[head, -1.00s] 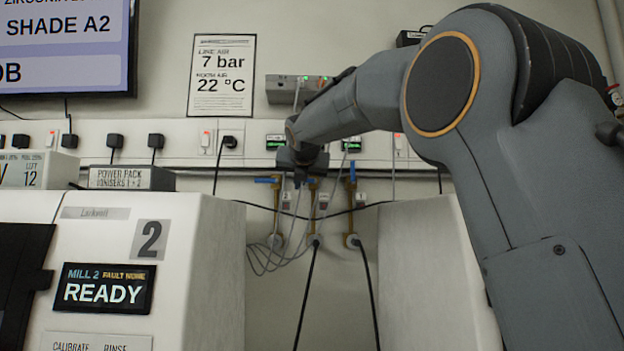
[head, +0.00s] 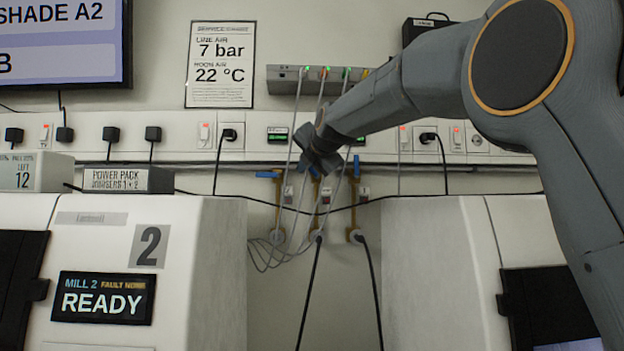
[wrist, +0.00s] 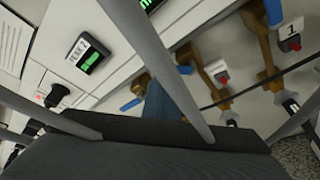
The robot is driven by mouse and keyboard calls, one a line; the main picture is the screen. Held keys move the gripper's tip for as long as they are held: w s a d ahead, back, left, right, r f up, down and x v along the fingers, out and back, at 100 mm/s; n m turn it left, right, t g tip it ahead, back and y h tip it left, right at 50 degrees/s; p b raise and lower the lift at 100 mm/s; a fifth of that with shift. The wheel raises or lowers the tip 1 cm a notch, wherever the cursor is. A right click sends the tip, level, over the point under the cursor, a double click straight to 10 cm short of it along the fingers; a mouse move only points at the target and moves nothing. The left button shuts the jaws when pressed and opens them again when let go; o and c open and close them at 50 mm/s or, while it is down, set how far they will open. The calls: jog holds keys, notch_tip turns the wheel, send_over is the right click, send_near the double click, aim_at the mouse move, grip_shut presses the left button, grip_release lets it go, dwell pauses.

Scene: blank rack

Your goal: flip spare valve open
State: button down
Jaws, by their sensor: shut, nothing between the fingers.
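Three brass valves with blue handles stand in a row on the wall between two white machines. The left valve (head: 277,200) has its handle lying sideways. The middle valve is largely hidden behind my gripper. The right valve (head: 354,200) has an upright blue handle. I cannot read which valve is the spare. My gripper (head: 318,163) is shut and empty, in front of the middle valve's top; contact cannot be told.
Mill 2 (head: 215,270) stands left and another white machine (head: 420,270) right. Black hoses (head: 308,290) run down the gap.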

jog(key=s+d+r+m+t+y+b, duration=0.1)
jog(key=s+m+b, duration=0.3)
jog(key=s+b, duration=0.5)
jog(key=d+b, duration=0.1)
jog(key=b, duration=0.3)
jog(key=shift+d+m+y, duration=0.25)
jog(key=shift+m+y, duration=0.05)
jog(key=shift+y, duration=0.1)
dwell(0.5)
jog(key=shift+s+r, duration=0.1)
dwell(0.4)
